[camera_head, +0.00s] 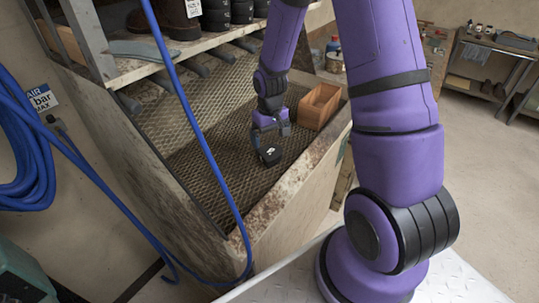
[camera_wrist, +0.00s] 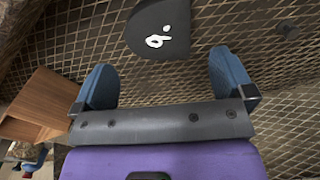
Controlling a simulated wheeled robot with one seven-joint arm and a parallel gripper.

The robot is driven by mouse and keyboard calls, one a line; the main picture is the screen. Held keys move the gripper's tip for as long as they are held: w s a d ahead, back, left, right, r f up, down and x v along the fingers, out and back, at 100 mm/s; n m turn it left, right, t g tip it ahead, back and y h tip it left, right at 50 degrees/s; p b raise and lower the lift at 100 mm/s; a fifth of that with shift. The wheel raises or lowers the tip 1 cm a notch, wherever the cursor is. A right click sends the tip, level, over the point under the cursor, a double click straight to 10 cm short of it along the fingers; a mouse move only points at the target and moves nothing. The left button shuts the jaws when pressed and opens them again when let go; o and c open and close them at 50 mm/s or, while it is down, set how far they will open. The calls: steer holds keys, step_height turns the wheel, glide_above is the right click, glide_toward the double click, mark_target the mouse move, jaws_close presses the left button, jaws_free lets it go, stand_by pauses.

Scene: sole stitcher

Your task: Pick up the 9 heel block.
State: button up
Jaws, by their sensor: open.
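The heel block is a dark, rounded block with a white mark like a 9. It lies on the metal mesh, below my gripper in the head view (camera_head: 270,156) and at the top centre of the wrist view (camera_wrist: 150,22). My gripper (camera_head: 270,137) is open with nothing held. In the wrist view its two blue fingers (camera_wrist: 164,75) stand apart, and the block lies ahead of them, roughly centred across the gap.
A wooden box (camera_head: 319,106) stands right of my gripper on the mesh (camera_head: 205,120), close to the bench's raised rim (camera_head: 290,185). A shelf with boots overhangs the back. A blue hose (camera_head: 203,140) hangs in front. The mesh left of the block is clear.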

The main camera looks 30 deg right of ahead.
mark_target(271, 151)
steer(key=shift+s+d+f, duration=0.1)
steer(key=shift+s+f, duration=0.05)
steer(key=shift+f, duration=1.55)
steer(key=shift+s+f, duration=0.1)
steer(key=shift+f, duration=1.55)
steer(key=shift+c, duration=0.2)
steer(key=c, duration=0.8)
steer(key=shift+r, duration=0.1)
